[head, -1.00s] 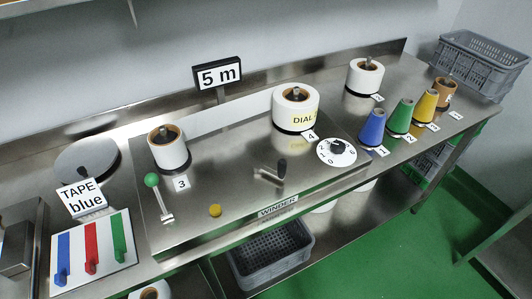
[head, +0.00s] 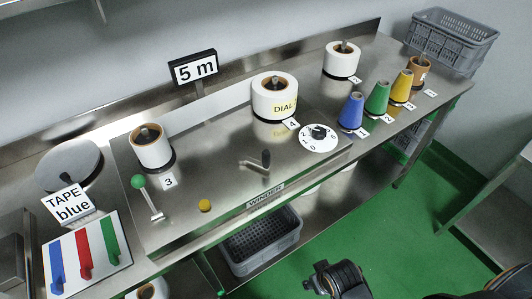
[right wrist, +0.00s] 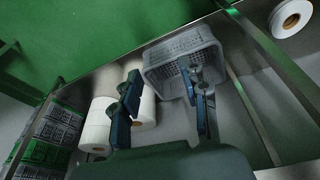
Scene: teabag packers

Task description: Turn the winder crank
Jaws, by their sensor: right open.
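The winder (head: 235,205) is a steel plate on the bench with a label on its front edge. A small crank (head: 256,165) with a black upright handle stands near its middle right. A lever (head: 147,197) with a green knob stands at its left. My right gripper (right wrist: 165,98) is open and empty in the right wrist view, with its two fingers apart and a grey crate and white rolls beyond them. It is away from the crank, which that view does not show. Part of my dark arm shows at the bottom of the head view. My left gripper is not seen.
White rolls (head: 152,150) stand on the winder, beside a dial (head: 318,137) and a yellow button (head: 205,205). Coloured cones (head: 352,110) stand at the right. A grey crate (head: 262,243) sits on the lower shelf.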

